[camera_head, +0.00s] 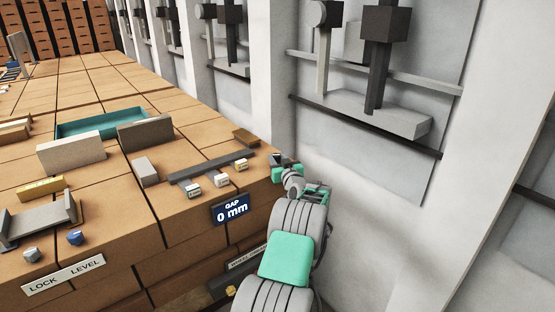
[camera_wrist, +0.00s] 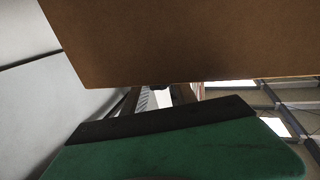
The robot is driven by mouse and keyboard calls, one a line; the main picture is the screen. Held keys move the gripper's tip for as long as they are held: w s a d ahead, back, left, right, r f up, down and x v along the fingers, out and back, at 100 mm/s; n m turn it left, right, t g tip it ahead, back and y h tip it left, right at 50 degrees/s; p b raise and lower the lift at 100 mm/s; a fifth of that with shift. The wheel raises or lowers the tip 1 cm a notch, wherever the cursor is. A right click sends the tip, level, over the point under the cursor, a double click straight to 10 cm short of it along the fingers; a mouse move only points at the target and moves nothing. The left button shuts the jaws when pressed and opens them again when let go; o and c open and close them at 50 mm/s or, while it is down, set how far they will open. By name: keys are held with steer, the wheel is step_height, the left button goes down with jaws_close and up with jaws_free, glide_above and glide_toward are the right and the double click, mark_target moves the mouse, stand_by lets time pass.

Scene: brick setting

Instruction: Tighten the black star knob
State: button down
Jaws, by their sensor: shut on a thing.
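My gripper (camera_head: 298,178), with green fingers, is at the right front corner of the brick-topped bench (camera_head: 190,153) in the head view. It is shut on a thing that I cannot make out. In the wrist view, a green finger with a dark pad (camera_wrist: 165,122) fills the bottom. A large brown surface (camera_wrist: 180,40) covers the top and hides the other finger. Small dark parts (camera_wrist: 180,93) show between them, but I cannot tell what they are. I cannot make out the black star knob in either view. A sign (camera_head: 230,208) on the bench front reads "GAP 0 mm".
A grey bar (camera_head: 212,165) with small white-labelled pieces lies on the bench near my gripper. A teal tray (camera_head: 100,123) and several blocks stand farther left. A "LOCK LEVEL" label (camera_head: 64,274) is on the front edge. A pale wall (camera_head: 330,155) stands close on the right.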

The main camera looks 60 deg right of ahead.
steer(key=shift+w, duration=0.1)
steer(key=m+g+h, duration=0.1)
steer(key=m+g+h+b, duration=0.1)
steer(key=shift+w+a+f+g, duration=0.1)
steer(key=shift+w+a+g, duration=0.1)
steer(key=shift+g, duration=0.2)
steer(key=shift+s+m+g+h+b, duration=0.15)
steer(key=shift+m+g+h+b, duration=0.2)
steer(key=shift+m+g+h, duration=0.2)
steer(key=shift+d, duration=0.1)
steer(key=c, duration=1)
jaws_free()
steer(key=b+v, duration=0.2)
steer(key=v, duration=0.6)
